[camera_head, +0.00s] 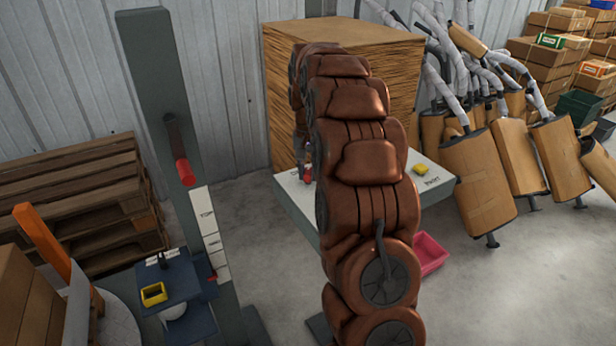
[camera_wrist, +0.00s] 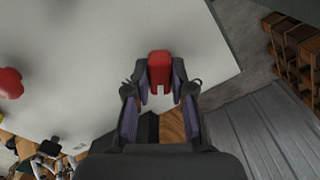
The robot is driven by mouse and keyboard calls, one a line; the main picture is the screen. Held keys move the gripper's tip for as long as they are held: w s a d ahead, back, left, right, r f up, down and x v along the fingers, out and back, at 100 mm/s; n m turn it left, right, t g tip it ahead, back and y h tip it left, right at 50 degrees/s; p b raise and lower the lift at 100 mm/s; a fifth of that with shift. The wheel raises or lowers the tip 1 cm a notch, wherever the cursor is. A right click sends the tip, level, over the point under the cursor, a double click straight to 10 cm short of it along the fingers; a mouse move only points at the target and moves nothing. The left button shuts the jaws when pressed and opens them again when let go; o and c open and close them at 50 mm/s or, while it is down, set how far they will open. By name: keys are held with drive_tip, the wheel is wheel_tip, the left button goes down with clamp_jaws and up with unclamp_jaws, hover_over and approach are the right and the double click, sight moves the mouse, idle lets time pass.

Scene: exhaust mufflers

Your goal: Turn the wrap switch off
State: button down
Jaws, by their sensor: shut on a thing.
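A red knob (camera_wrist: 159,64) is between my fingertips in the wrist view, in front of a pale table surface; I take it for the wrap switch, but no label on it is readable. My gripper (camera_wrist: 161,78) is shut on it, one finger on each side. In the head view my gripper (camera_head: 304,166) is partly hidden behind my brown arm, at the left of a pale table (camera_head: 290,196). Red shows at its tip there. Whether the switch is on or off cannot be told.
A rounded red thing (camera_wrist: 10,83) lies left in the wrist view. A yellow block (camera_head: 420,169) sits on the table's right part. A grey column (camera_head: 160,95) with a red-gripped lever (camera_head: 185,172) stands left. A large wooden-sided box (camera_head: 345,36) stands behind; wrapped mufflers (camera_head: 478,180) lean right.

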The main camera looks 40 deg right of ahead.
sight(308, 171)
drive_tip(key=n+b, duration=0.1)
drive_tip(key=n, duration=0.2)
drive_tip(key=shift+n, duration=0.3)
drive_tip(key=shift+n+b, duration=0.4)
drive_tip(key=shift+n, duration=1.4)
drive_tip(key=shift+r, duration=0.1)
drive_tip(key=c, duration=1)
unclamp_jaws()
drive_tip(key=shift+w+r, duration=0.1)
drive_tip(key=shift+r, duration=3.55)
